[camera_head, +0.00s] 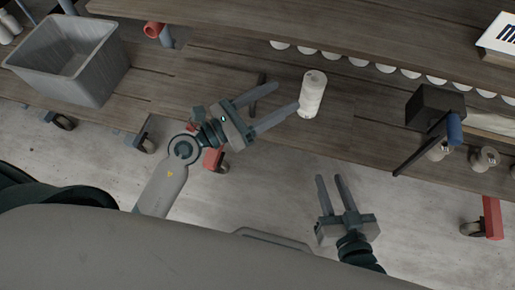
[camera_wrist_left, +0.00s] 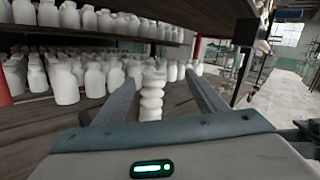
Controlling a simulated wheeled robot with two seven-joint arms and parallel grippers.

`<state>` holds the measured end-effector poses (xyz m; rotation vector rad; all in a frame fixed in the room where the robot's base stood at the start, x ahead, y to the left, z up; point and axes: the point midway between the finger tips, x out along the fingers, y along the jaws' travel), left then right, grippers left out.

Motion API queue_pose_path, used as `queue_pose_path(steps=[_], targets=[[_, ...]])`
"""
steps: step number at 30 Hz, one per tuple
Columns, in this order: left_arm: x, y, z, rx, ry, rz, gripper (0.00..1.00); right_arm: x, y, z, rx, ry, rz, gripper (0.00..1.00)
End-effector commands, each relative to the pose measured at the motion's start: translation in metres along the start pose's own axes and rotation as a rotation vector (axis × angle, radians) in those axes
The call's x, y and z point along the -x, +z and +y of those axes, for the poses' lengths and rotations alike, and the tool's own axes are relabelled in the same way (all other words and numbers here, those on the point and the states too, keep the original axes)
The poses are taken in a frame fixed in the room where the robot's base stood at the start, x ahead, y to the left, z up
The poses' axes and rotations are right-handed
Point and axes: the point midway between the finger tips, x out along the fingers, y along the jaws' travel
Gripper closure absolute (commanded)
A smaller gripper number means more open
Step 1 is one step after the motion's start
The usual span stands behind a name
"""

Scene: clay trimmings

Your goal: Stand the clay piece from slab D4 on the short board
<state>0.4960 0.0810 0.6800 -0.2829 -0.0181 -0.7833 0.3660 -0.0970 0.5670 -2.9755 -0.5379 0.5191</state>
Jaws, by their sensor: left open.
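A white, ribbed clay piece (camera_head: 313,92) stands upright on a brown wooden shelf (camera_head: 230,75) in the head view. It looks like a bumpy stack in the left wrist view (camera_wrist_left: 152,92). My left gripper (camera_head: 287,97) is open, its fingers pointing at the piece. The lower finger's tip is close beside it; I cannot tell if they touch. In the left wrist view the piece shows between the two fingers (camera_wrist_left: 160,80). My right gripper (camera_head: 330,179) is open and empty, over the floor in front of the shelf. I cannot make out a D4 label or the short board.
A grey bin (camera_head: 68,92) stands at the upper left. A black box (camera_head: 435,103) with a blue-ended part is at the right. An upper shelf (camera_head: 360,25) overhangs, with rows of white bottle-like pieces (camera_wrist_left: 65,83) beneath it. A white sign (camera_head: 499,34) is top right.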

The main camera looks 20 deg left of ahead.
Motion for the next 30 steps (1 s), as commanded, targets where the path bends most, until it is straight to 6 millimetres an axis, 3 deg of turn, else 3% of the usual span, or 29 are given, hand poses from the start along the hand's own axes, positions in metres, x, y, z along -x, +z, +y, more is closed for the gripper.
queue_pose_path(steps=[3, 8, 14, 17, 22, 27, 30], targets=[[0.009, 0.016, -0.011, 0.252, 0.004, -0.107, 0.35, 0.0, 0.0, 0.0, 0.0, 0.0, 0.0, 0.69], [0.029, 0.036, -0.013, 0.7, 0.03, -0.274, 0.35, 0.0, 0.0, 0.0, 0.0, 0.0, 0.0, 0.69], [0.059, 0.032, 0.002, 1.304, 0.097, -0.456, 0.35, 0.0, 0.0, 0.0, 0.0, 0.0, 0.0, 0.69], [0.073, 0.015, 0.008, 1.611, 0.146, -0.531, 0.35, 0.0, 0.0, 0.0, 0.0, 0.0, 0.0, 0.69], [0.094, -0.03, 0.006, 2.133, 0.259, -0.635, 0.35, 0.0, 0.0, 0.0, 0.0, 0.0, 0.0, 0.69], [0.109, -0.08, -0.017, 2.589, 0.397, -0.697, 0.35, 0.0, 0.0, 0.0, 0.0, 0.0, 0.0, 0.69], [0.114, -0.1, -0.034, 2.776, 0.466, -0.71, 0.35, 0.0, 0.0, 0.0, 0.0, 0.0, 0.0, 0.69]])
